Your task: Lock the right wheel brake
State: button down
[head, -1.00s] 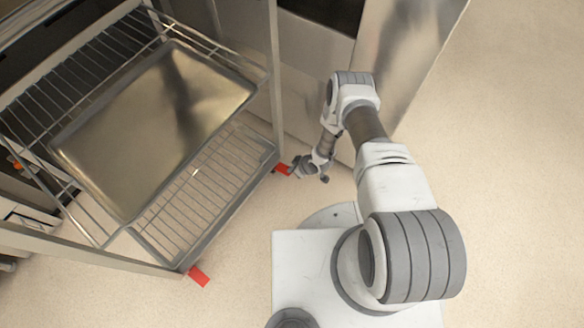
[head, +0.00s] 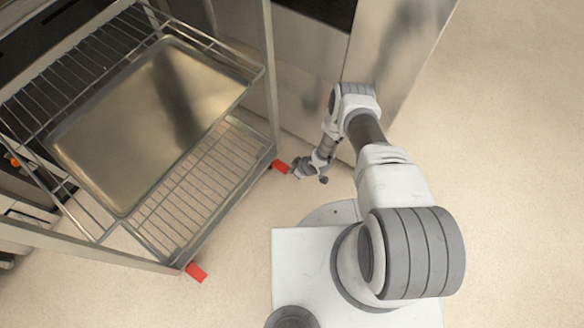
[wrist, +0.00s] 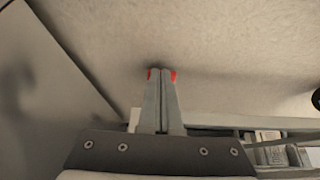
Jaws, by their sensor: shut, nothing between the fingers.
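The wheeled rack (head: 230,222) stands at the left in the head view with a red brake tab at each of two visible corners. The right tab (head: 281,166) is at the rack's far right corner, low by the floor. The other red tab (head: 196,272) is at the near corner. My gripper (head: 294,170) is low, just right of the right tab. In the wrist view my gripper (wrist: 161,72) has its fingers shut together and empty. Small bits of red show on both sides of the fingertips. I cannot tell whether the fingers touch the tab.
The rack holds a large metal tray (head: 150,125) above a wire shelf (head: 190,190). A steel oven panel (head: 390,60) rises behind my arm. The floor (head: 510,180) at the right is clear.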

jog(key=shift+s+d+f, duration=0.1)
jog(key=shift+d+f, duration=0.05)
jog(key=shift+f, duration=0.55)
jog(key=shift+r, duration=0.1)
jog(key=shift+r+p, duration=0.55)
jog(key=shift+r, duration=0.2)
